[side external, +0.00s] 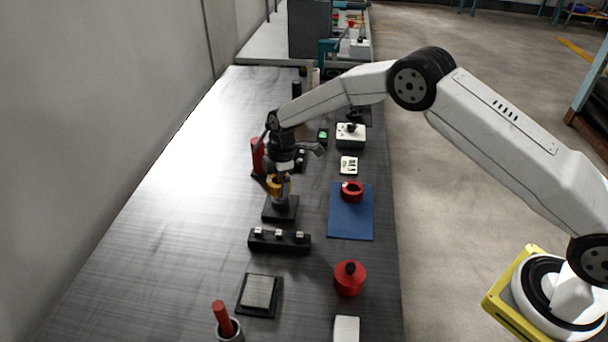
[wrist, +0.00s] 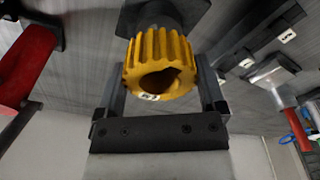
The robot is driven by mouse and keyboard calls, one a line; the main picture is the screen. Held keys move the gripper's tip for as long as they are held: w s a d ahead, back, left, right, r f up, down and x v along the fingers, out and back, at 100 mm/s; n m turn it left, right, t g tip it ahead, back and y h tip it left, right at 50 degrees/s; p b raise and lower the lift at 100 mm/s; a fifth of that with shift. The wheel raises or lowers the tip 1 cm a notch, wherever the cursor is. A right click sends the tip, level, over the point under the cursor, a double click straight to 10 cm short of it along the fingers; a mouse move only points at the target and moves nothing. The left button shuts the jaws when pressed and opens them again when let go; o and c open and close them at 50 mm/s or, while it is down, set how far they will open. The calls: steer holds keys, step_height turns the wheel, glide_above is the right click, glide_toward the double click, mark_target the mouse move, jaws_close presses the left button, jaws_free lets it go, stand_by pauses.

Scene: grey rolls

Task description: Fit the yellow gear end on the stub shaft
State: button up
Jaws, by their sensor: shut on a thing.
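The yellow gear end (side external: 273,186) is a toothed ring with an open bore and a small white label on its rim. My gripper (wrist: 161,78) is shut on it, with one dark finger on each side of the gear (wrist: 158,46). In the side view my gripper (side external: 279,176) points down and holds the gear directly over the grey stub shaft (side external: 280,202). The shaft stands upright on a dark square base (side external: 271,213). I cannot tell whether the gear touches the shaft or sits around its top. The wrist view shows a dark round part (wrist: 160,14) behind the gear.
A black block with several pale pegs (side external: 265,242) lies in front of the base. A red cylinder (side external: 258,155) stands close behind left. A blue mat (side external: 350,222) with a red ring (side external: 352,191) lies to the right. The table's left side is clear.

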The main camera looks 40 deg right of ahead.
steer(key=shift+f, duration=1.35)
steer(key=o, duration=1.3)
steer(key=shift+o, duration=0.2)
steer(key=shift+d+r, duration=0.25)
steer(key=shift+r, duration=1.7)
steer(key=shift+d+r, duration=0.2)
steer(key=shift+r, duration=1.75)
steer(key=shift+s, duration=0.1)
steer(key=s+d+r+m+t, duration=0.1)
steer(key=s+d+r+m, duration=0.25)
steer(key=s, duration=0.25)
steer(key=s+d+r+m, duration=0.3)
steer(key=s+r+m, duration=0.1)
steer(key=s+m, duration=0.15)
steer(key=s+d+m, duration=0.2)
steer(key=s+m, duration=0.1)
steer(key=s, duration=0.6)
steer(key=s+d+m+t+h, duration=0.1)
steer(key=s+d+m, duration=0.1)
steer(key=s, duration=0.7)
steer(key=shift+s+r+m, duration=0.25)
steer(key=shift+m, duration=0.65)
